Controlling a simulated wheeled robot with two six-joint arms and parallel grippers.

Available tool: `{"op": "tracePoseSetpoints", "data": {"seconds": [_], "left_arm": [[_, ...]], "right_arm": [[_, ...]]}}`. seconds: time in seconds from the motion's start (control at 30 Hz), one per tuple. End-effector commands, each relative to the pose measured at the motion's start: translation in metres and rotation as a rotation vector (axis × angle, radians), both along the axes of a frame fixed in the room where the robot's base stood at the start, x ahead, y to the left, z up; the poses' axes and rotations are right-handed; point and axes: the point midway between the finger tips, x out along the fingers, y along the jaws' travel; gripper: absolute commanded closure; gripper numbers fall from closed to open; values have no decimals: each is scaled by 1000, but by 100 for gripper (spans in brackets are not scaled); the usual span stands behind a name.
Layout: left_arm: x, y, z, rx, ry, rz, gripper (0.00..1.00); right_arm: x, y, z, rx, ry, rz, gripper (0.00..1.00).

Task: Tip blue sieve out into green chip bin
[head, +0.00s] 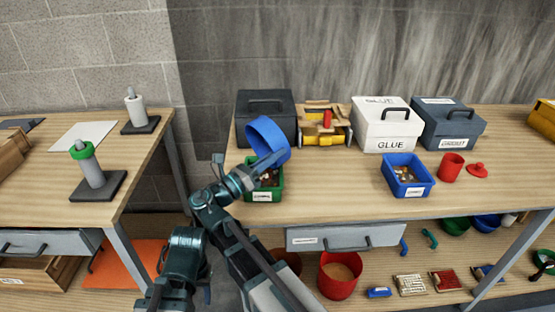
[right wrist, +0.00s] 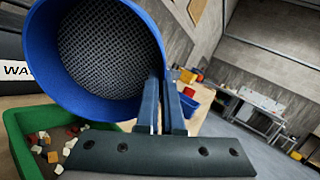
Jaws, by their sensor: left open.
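The blue sieve (head: 269,138) is tipped on its side above the green chip bin (head: 263,195), at the back left of the right-hand bench. My right gripper (head: 262,166) is shut on the sieve's rim. In the right wrist view the sieve (right wrist: 148,30) shows its bare mesh, with no chips visible in it. The green bin (right wrist: 25,160) is below it, with red, white and brown chips inside. My left gripper (head: 160,288) is low at the front, away from the bench top, mostly hidden by its arm; it is open.
A dark box (head: 266,105), a white GLUE box (head: 385,128) and a grey-blue box (head: 448,125) stand behind. A blue chip bin (head: 408,190) and a red cup (head: 452,168) are to the right. The bench between the two bins is clear.

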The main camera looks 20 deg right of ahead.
Motion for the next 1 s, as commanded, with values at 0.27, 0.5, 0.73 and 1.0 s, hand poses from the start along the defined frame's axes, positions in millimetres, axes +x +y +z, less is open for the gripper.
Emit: {"op": "tracePoseSetpoints", "data": {"seconds": [0.27, 0.5, 0.73, 1.0], "left_arm": [[0, 0, -20, 0, 0, 0, 50], [0, 0, -27, 0, 0, 0, 50], [0, 0, -28, 0, 0, 0, 50], [0, 0, -28, 0, 0, 0, 50]], "right_arm": [[-2, 6, -5, -70, -24, 0, 100], [-3, 9, -4, -106, -37, 0, 100], [-3, 10, -2, -116, -40, 0, 100], [-3, 9, -2, -115, -40, -1, 100]]}}
